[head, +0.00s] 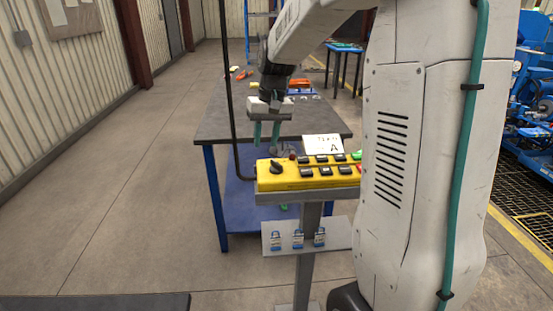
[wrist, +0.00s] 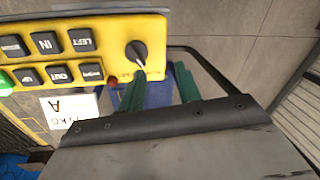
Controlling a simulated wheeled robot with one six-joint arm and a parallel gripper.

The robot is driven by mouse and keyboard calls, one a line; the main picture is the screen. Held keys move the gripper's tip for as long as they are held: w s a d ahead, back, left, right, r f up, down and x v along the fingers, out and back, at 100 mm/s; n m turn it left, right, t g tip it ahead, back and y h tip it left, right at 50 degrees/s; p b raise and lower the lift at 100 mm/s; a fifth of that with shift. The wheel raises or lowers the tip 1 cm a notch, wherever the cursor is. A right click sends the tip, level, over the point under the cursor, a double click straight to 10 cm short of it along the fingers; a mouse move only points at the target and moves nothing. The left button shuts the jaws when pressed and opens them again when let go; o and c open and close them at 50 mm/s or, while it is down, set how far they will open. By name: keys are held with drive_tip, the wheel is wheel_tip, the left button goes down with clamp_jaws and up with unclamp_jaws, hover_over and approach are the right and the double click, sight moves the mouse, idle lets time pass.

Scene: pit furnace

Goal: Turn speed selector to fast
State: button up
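The speed selector is a black rotary knob (head: 276,167) at the left end of the yellow control box (head: 305,184). In the wrist view the knob (wrist: 137,53) sits near the box's end, with a pale pointer line slanting down to the right; the markings around it are too small to read. My gripper (head: 266,146) has two teal fingers, held above and behind the knob in the head view. In the wrist view the gripper (wrist: 160,76) is open and empty. Its left fingertip is close to the knob in the picture; contact cannot be told.
Black push buttons (wrist: 45,42) and a red button (wrist: 112,82) share the box. A white card (head: 322,144) stands behind it. Padlocks (head: 298,239) hang on a plate below.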

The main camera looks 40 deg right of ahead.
sight(276, 162)
drive_tip(key=d+n, duration=0.1)
drive_tip(key=n+h, duration=0.1)
drive_tip(key=s+d, duration=0.1)
drive_tip(key=shift+d+r+n+g, duration=0.3)
drive_tip(key=shift+n+g, duration=0.1)
drive_tip(key=shift+f+n, duration=0.15)
drive_tip(key=shift+n, duration=0.15)
wheel_tip(276, 162, down, 8)
drive_tip(key=shift+r, duration=0.2)
clamp_jaws()
